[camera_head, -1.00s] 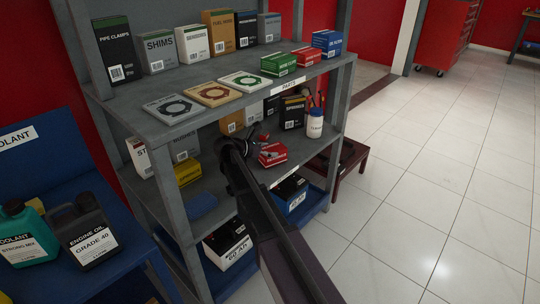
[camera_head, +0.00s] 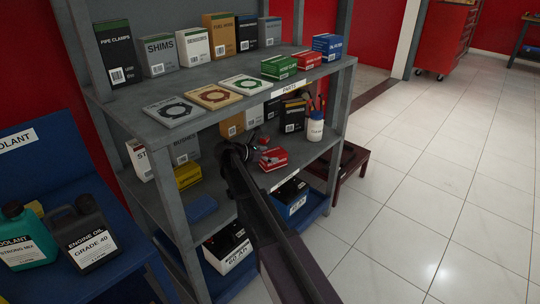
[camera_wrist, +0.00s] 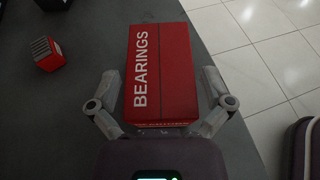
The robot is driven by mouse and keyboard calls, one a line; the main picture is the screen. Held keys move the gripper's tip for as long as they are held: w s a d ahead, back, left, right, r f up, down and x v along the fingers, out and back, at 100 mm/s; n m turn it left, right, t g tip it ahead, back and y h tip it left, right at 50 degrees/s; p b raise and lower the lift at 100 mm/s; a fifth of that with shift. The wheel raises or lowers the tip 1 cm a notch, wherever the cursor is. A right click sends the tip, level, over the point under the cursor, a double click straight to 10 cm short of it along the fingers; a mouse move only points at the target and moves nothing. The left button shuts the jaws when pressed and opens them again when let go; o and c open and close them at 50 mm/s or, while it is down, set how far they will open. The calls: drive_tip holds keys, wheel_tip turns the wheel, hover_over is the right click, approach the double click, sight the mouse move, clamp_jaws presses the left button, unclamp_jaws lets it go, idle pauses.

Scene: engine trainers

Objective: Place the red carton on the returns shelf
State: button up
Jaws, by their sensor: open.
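The red carton (camera_wrist: 160,62), marked BEARINGS, lies flat on the grey middle shelf. It also shows in the head view (camera_head: 274,159), next to my gripper (camera_head: 258,150). In the wrist view my gripper (camera_wrist: 161,80) is open, with one finger on each side of the carton's nearer half. A narrow gap shows between each finger and the carton. The shelf unit's upper shelf carries a PARTS label (camera_head: 291,87). The middle shelf (camera_head: 228,200) has a label on its front edge that I cannot read. I cannot tell which shelf is the returns shelf.
A small red block (camera_wrist: 47,53) lies left of the carton. A white bottle (camera_head: 315,127) and a black box (camera_head: 292,114) stand behind it. Another red carton (camera_head: 308,61) sits on the upper shelf. That shelf lies above my arm. White floor is open at right.

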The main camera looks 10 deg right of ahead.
drive_tip(key=shift+r, duration=0.1)
drive_tip(key=shift+r, duration=0.1)
drive_tip(key=p+v, duration=0.5)
drive_tip(key=v, duration=0.7)
drive_tip(key=shift+d, duration=0.1)
idle(0.4)
drive_tip(key=s+d+f+m+y, duration=0.1)
drive_tip(key=s, duration=0.1)
drive_tip(key=s+d+f+m+g, duration=0.1)
drive_tip(key=d+m, duration=0.1)
drive_tip(key=s+d+f+m+y, duration=0.1)
drive_tip(key=s+d+f, duration=0.1)
drive_tip(key=shift+s+d+f+m+g+y, duration=0.1)
drive_tip(key=shift+s+d+m+g+y, duration=0.1)
drive_tip(key=shift+s+m+g+y, duration=0.1)
drive_tip(key=s+d+f+m+g+y, duration=0.1)
drive_tip(key=s+f+m+y, duration=0.1)
drive_tip(key=s+m, duration=0.3)
drive_tip(key=s+d+f+m+g+y, duration=0.1)
drive_tip(key=s+d+f+m+y, duration=0.1)
drive_tip(key=s+m, duration=0.4)
drive_tip(key=s+d+f+m+y, duration=0.2)
drive_tip(key=s+m+y, duration=0.4)
drive_tip(key=s, duration=0.3)
drive_tip(key=shift+f+g, duration=0.4)
drive_tip(key=shift+f, duration=0.35)
